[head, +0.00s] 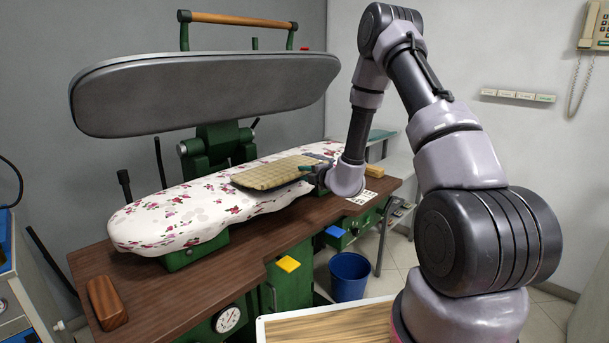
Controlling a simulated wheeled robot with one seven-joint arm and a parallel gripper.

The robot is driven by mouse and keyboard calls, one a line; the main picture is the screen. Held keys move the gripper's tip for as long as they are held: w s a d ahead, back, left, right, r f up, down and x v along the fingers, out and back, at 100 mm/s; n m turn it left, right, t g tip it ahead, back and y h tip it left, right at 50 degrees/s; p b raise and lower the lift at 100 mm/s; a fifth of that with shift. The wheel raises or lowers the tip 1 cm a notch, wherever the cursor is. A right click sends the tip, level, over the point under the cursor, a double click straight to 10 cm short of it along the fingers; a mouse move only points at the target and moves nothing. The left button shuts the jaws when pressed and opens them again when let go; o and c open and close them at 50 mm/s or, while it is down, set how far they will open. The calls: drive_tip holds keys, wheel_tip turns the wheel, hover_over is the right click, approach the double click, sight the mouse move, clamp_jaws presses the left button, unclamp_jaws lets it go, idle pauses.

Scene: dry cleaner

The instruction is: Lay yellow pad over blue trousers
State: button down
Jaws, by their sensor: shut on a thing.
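The yellow pad (268,172), a quilted tan-yellow rectangle, lies roughly flat over the middle of the flowered pressing board. My gripper (311,174) is at the pad's right end, shut on it; the fingertips are small and partly hidden here. A thin dark strip (274,188) shows along the pad's near edge; I cannot tell whether it is the pad's underside or cloth beneath it.
The grey upper press plate (205,90) stands raised above the flowered board (165,220). A wooden block (107,302) lies at the table's (190,290) front left. A small yellowish block (374,170) is behind my wrist. A blue bin (349,276) stands on the floor.

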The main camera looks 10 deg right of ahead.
drive_tip(key=c, duration=0.6)
unclamp_jaws()
drive_tip(key=v, duration=1.2)
drive_tip(key=s+a+r+n+g+y, duration=0.25)
drive_tip(key=a+r+n+y, duration=0.2)
drive_tip(key=r+n, duration=0.25)
drive_tip(key=s+a+r+n+g+y, duration=0.2)
drive_tip(key=s+a+r+n+y, duration=0.15)
drive_tip(key=a+r+n, duration=0.3)
drive_tip(key=s+a+r+n+g+h, duration=0.1)
drive_tip(key=s+r+n+g, duration=0.2)
drive_tip(key=s+n, duration=0.3)
drive_tip(key=s+a+r+n+g, duration=0.1)
drive_tip(key=s+r+n+g, duration=0.3)
drive_tip(key=n, duration=0.3)
drive_tip(key=s+d+r+n+t+h, duration=0.1)
drive_tip(key=s+d+r+n+h, duration=0.1)
drive_tip(key=n, duration=0.4)
drive_tip(key=s+d+r+n+t+h, duration=0.2)
drive_tip(key=s+d+n+h, duration=0.3)
drive_tip(key=s+d+n, duration=0.1)
drive_tip(key=s+d+r+n+t+h, duration=0.1)
drive_tip(key=s+d+r+n+h, duration=0.2)
drive_tip(key=s+d+n, duration=0.2)
drive_tip(key=shift+s+d+n+t+h, duration=0.25)
drive_tip(key=shift+d+n+h, duration=0.15)
drive_tip(key=shift+d+n, duration=0.35)
